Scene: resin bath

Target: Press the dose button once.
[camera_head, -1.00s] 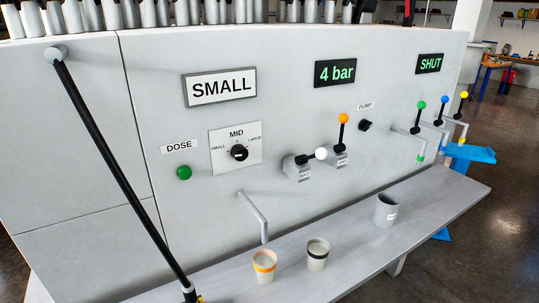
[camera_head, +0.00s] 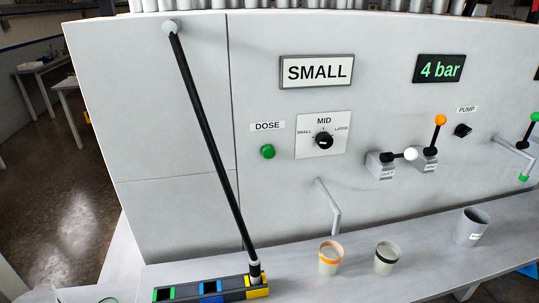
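The green dose button (camera_head: 268,152) sits on the grey machine panel, under the white DOSE label (camera_head: 268,126). Nothing covers it or touches it. To its right is the size dial (camera_head: 324,140), on a plate marked SMALL, MID and LARGE. The display (camera_head: 316,71) above reads SMALL. Neither of my grippers shows in the head view.
A long black lever (camera_head: 212,140) slants down to a block with coloured slots (camera_head: 232,294). A spout (camera_head: 330,208) projects above. Open floor lies left.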

